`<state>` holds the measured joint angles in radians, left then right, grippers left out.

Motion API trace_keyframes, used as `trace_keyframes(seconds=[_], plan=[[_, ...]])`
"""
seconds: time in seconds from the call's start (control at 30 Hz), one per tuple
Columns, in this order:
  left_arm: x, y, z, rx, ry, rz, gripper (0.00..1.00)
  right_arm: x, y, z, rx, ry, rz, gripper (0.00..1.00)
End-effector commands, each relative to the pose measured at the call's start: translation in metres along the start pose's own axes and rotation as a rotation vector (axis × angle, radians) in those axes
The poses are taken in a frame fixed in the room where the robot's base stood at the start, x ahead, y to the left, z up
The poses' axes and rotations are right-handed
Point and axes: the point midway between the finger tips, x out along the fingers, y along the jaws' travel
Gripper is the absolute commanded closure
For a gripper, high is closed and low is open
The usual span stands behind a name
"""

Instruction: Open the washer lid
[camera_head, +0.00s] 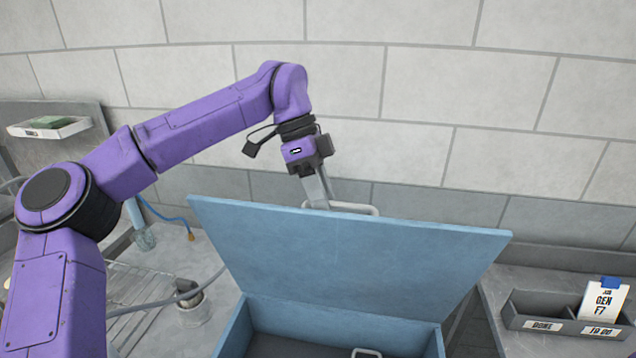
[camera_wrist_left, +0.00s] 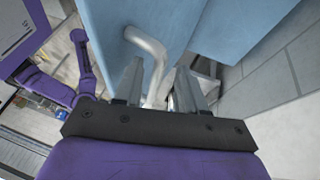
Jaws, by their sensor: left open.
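The washer is a blue box (camera_head: 232,330) with its blue lid (camera_head: 350,255) raised and tilted back, so the dark inside shows below it. A pale bar handle (camera_head: 355,208) sticks up behind the lid's top edge. My left gripper (camera_head: 320,205) points down behind that top edge at the handle's left part; its fingertips are partly hidden by the lid. In the left wrist view the open fingers of my left gripper (camera_wrist_left: 162,95) stand on either side of the bent handle (camera_wrist_left: 148,50), with the lid (camera_wrist_left: 185,25) just beyond. My right gripper is not in view.
A grey divided tray (camera_head: 548,318) with labels and a white card (camera_head: 603,300) stands on the right bench. At left are a wire rack (camera_head: 140,300), a small metal pot (camera_head: 190,303) and a wall shelf with a white tray (camera_head: 48,128). A tiled wall (camera_head: 420,90) stands behind.

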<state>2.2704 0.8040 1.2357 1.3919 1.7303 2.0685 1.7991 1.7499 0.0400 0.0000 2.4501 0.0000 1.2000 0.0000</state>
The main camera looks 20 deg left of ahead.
Motion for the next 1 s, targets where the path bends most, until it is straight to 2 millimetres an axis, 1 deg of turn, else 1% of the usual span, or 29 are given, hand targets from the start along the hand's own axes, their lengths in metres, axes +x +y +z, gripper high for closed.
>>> trace_keyframes(seconds=[0.07, 0.2, 0.3, 0.4, 0.57, 1.0], plan=[[-0.014, -0.001, 0.000, -0.002, 0.003, -0.006, 0.60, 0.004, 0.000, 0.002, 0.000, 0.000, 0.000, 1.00], [-0.050, 0.000, -0.001, -0.003, 0.003, -0.006, 0.60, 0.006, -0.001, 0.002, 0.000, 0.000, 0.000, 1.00], [-0.073, 0.000, -0.001, -0.003, 0.002, -0.006, 0.60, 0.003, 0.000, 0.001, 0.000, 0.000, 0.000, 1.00], [-0.089, 0.000, 0.000, -0.003, 0.000, -0.003, 0.60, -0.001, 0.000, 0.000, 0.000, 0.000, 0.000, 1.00], [-0.098, 0.000, 0.000, 0.000, 0.001, -0.002, 0.60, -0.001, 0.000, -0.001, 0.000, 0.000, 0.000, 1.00], [-0.097, 0.000, 0.001, 0.000, 0.001, -0.002, 0.60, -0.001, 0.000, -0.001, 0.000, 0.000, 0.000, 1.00]])
